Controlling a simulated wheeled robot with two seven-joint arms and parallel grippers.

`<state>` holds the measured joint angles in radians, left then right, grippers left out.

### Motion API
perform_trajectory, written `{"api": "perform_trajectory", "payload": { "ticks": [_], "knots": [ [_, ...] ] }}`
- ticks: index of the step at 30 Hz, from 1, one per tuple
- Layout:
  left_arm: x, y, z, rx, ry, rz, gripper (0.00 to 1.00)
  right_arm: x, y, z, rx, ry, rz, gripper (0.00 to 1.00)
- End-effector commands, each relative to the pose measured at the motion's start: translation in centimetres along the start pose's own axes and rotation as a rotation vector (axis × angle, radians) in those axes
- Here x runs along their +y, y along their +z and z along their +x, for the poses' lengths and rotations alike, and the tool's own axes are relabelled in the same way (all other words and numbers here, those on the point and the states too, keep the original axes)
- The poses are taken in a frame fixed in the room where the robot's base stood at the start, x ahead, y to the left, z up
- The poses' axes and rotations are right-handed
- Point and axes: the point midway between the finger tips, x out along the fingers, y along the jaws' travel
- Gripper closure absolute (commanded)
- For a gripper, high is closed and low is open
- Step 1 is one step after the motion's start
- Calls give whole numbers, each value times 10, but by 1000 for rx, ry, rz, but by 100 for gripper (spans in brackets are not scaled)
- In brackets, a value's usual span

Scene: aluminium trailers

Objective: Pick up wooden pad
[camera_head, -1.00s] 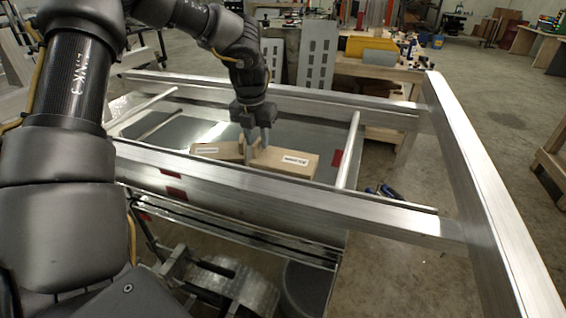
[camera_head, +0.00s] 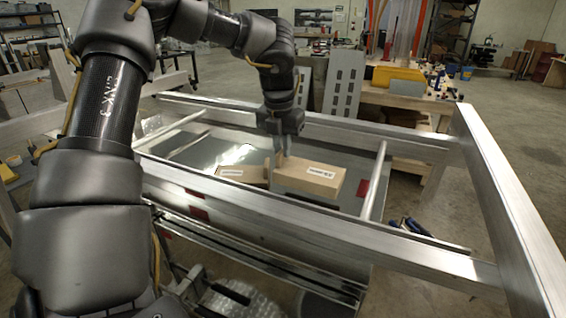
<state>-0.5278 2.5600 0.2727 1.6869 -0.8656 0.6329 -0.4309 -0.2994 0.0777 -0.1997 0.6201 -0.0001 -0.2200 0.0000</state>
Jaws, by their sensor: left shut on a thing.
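Two light wooden pads with white labels are inside the aluminium trailer frame. The right wooden pad (camera_head: 312,180) is the larger in view. The left wooden pad (camera_head: 238,174) lies just beside it on the shiny floor panel. My left gripper (camera_head: 278,160) points down from above, shut on the left end of the right wooden pad. That pad appears slightly raised; the gap below it is hard to see. The fingertips are partly hidden by the pad. My right gripper is out of view.
The near trailer rail (camera_head: 310,225) runs in front of the pads, with a crossbar (camera_head: 374,182) to their right. A long rail (camera_head: 510,200) lies farther right. Behind stands a workbench with a yellow bin (camera_head: 398,76). Blue-handled tools (camera_head: 410,226) lie right of the crossbar.

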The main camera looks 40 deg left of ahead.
Motion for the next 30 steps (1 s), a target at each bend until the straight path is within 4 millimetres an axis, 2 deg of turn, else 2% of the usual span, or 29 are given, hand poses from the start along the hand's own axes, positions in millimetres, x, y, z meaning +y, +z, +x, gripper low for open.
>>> {"api": "perform_trajectory", "payload": {
  "ticks": [1, 6, 12, 18, 30],
  "knots": [
    [-1, 4, -16, -9, -4, 0, 100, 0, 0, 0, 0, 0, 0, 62],
    [-1, 9, -64, -7, -5, -2, 100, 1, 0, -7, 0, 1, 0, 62],
    [-1, 14, -106, -3, -3, -1, 100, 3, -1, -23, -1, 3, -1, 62],
    [0, 16, -126, -1, -2, 0, 100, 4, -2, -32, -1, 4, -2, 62],
    [0, 16, -130, -1, -1, 1, 100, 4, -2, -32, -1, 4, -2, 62]
  ]
}}
